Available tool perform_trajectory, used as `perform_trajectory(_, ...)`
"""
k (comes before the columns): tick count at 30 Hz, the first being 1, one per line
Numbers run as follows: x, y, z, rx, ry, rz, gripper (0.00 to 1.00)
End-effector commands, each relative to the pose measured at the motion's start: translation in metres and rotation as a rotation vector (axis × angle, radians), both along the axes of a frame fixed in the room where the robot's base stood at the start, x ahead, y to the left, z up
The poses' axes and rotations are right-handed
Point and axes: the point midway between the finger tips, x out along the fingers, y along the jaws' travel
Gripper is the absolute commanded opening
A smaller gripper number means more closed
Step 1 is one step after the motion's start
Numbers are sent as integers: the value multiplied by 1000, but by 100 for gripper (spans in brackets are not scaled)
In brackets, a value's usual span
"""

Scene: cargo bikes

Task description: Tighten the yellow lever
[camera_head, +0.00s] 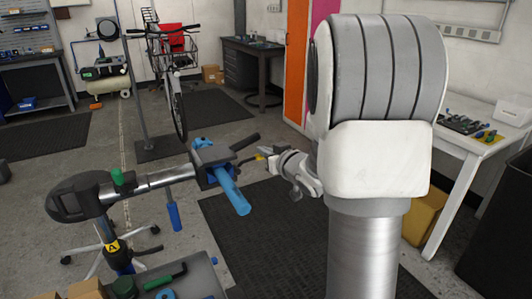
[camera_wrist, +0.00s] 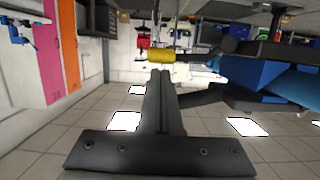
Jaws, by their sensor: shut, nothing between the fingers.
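The yellow lever (camera_head: 259,157) is a small piece at the right side of the blue clamp head (camera_head: 222,172) of a repair stand. In the wrist view the yellow lever (camera_wrist: 160,56) lies sideways, just beyond the fingertips, with a dark rod running right from it towards the clamp. My gripper (camera_head: 267,152) comes in from the right, close to the lever. Its dark fingers (camera_wrist: 162,74) are together with nothing between them. Whether the fingertips touch the lever cannot be told.
The stand's arm carries a green knob (camera_head: 123,177) and a black end (camera_head: 80,197). A tool tray (camera_head: 190,283) is below it. A bike (camera_head: 174,60) stands behind. A white table (camera_head: 465,140) is at the right. Floor mats lie between.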

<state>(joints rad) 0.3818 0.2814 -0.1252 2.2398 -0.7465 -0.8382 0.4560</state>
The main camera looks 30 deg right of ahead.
Motion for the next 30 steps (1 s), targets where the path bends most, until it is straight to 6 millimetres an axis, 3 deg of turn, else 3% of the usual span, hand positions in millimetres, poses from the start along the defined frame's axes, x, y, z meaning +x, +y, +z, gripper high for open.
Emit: perform_trajectory(30,-1,-8,-14,176,10,-2,0)
